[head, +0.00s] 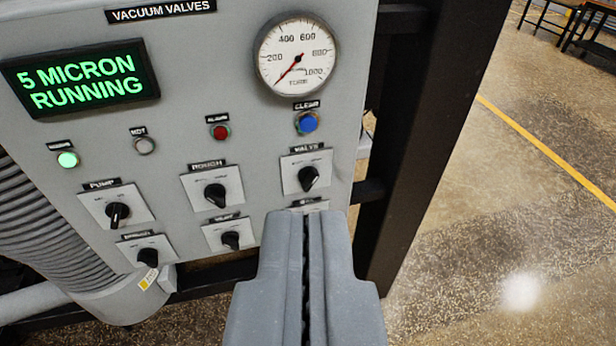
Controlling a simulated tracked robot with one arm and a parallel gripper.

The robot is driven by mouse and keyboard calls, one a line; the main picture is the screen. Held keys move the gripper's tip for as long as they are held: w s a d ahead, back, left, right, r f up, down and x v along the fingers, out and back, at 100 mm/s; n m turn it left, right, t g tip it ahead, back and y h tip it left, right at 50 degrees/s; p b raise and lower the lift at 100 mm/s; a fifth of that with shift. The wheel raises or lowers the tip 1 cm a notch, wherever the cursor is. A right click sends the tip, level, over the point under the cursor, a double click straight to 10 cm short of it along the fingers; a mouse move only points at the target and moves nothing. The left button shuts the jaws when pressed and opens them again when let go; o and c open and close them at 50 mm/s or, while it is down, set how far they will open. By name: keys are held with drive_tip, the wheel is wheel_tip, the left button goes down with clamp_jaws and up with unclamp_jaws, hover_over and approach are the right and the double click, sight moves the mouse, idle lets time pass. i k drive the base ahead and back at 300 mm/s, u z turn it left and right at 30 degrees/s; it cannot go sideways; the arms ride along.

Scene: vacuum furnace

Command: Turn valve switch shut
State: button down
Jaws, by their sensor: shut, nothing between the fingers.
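The valve switch (308,178) is a black rotary knob on a white plate labelled VALVE, at the right of the grey vacuum valves panel (200,80). My gripper (306,216) is shut and empty. In the picture its tips lie just below the valve switch, over a lower plate that they mostly hide. I cannot tell how far the tips are from the panel.
Other black knobs include PUMP (118,214), ROUGH (215,195) and one labelled VENT (231,240). A blue CLEAR button (307,123) and a dial gauge (296,55) sit above. A dark frame post (425,140) stands right of the panel; open floor lies beyond.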

sight(308, 176)
drive_tip(key=u, duration=1.65)
drive_tip(key=k, duration=1.2)
drive_tip(key=z, duration=1.2)
drive_tip(key=i, duration=1.05)
drive_tip(key=u, duration=0.05)
